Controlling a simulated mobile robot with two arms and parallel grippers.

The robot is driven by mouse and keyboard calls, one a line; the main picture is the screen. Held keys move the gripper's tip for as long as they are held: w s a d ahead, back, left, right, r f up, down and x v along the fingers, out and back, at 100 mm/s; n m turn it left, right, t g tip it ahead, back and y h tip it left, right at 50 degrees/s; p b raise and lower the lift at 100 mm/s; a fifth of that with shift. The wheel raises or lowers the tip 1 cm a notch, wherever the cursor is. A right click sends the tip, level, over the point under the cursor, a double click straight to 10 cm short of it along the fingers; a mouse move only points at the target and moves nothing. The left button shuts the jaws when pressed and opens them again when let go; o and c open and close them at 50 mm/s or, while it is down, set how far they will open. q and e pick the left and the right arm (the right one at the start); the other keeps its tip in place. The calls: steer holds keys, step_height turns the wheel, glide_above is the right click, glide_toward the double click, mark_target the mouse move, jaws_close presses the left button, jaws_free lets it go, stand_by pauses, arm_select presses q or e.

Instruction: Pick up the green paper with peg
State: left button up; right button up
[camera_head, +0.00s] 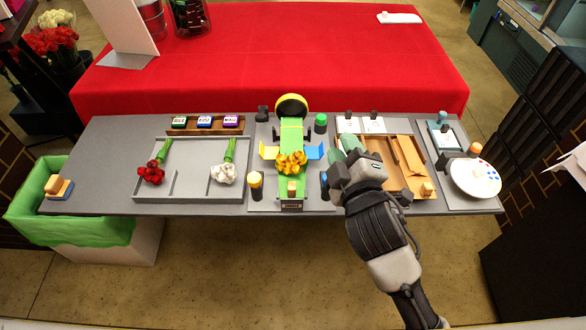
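My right gripper (338,172) is over the left end of the wooden tray (395,148) on the grey table; whether its fingers are open or shut is unclear. A green piece (350,142) shows just beyond it, partly hidden by the gripper; no peg can be made out on it. Brown paper pieces (408,155) lie in the tray, with a light wooden peg (427,188) at the right front. A long green strip (291,135) lies on the middle stand, with yellow flowers (291,162) on it and a wooden peg (292,188) at its near end. My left gripper is not in view.
Left of the stand, a grey tray (190,195) holds red flowers (151,172) and white flowers (224,172). A dark bottle with an orange cap (256,184) stands beside the middle stand. A round white plate (474,178) lies at the right. A red-covered table (270,60) is behind.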

steer(key=a+r+n+y, duration=1.1)
steer(key=n+y, duration=0.1)
steer(key=n, duration=0.3)
steer(key=s+a+r+n+g+y, duration=0.1)
steer(key=s+a+n+g+y, duration=0.25)
steer(key=n+g, duration=0.4)
steer(key=s+a+r+n+g+y, duration=0.15)
steer(key=a+n+g+y, duration=0.35)
steer(key=n, duration=0.6)
steer(key=n+g+h, duration=0.5)
steer(key=n+h, duration=1.9)
glide_toward(292, 182)
steer(key=shift+w+d+y, duration=0.15)
steer(key=shift+y, duration=0.1)
step_height(292, 182, down, 4)
steer(key=shift+f+p, duration=0.25)
steer(key=shift+p, duration=0.4)
steer(key=shift+f+p, duration=0.65)
steer(key=shift+f, duration=2.35)
jaws_close()
